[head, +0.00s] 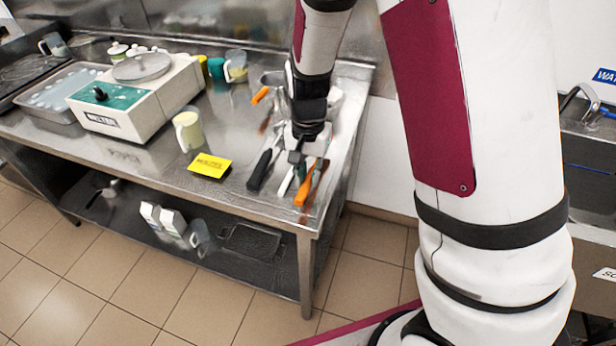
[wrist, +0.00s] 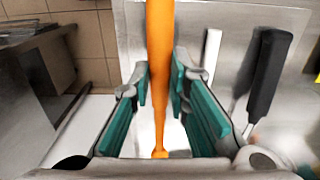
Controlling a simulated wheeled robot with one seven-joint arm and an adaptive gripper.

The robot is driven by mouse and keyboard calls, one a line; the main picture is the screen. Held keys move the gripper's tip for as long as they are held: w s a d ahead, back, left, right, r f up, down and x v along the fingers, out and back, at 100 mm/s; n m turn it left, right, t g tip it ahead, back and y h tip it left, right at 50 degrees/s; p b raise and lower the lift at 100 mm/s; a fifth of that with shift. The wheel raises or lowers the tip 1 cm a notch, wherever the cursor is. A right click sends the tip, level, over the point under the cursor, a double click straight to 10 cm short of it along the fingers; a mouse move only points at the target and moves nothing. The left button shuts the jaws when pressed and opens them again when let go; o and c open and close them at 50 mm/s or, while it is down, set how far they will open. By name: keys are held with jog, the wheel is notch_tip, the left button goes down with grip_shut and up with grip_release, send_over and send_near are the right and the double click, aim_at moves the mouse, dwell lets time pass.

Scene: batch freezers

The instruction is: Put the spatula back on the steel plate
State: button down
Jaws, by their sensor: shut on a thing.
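The spatula shows as a long orange handle (wrist: 159,35) running down the middle of the wrist view, between the teal pads of my gripper (wrist: 160,85). My gripper (head: 301,150) is shut on it. In the head view an orange handle (head: 305,188) sticks out below my gripper, toward the table's front right corner. The spatula's far end is hidden behind my gripper. A grey steel surface (wrist: 228,22) lies under the handles in the wrist view; I cannot tell the steel plate's outline from the steel tabletop in the head view.
A black handle (wrist: 268,75) and a white handle (wrist: 211,60) lie to the right of the spatula in the wrist view. A yellow card (head: 210,166), a pale jug (head: 188,130) and a white machine (head: 135,105) stand left on the table. Another orange handle (head: 260,95) lies behind.

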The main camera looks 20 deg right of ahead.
aim_at(310, 174)
jog(key=shift+w+d+f, duration=0.1)
jog(key=shift+w+d, duration=0.25)
jog(key=shift+w, duration=0.15)
jog(key=shift+f, duration=1.7)
jog(key=c, duration=1.5)
grip_release()
jog(key=shift+c, duration=0.2)
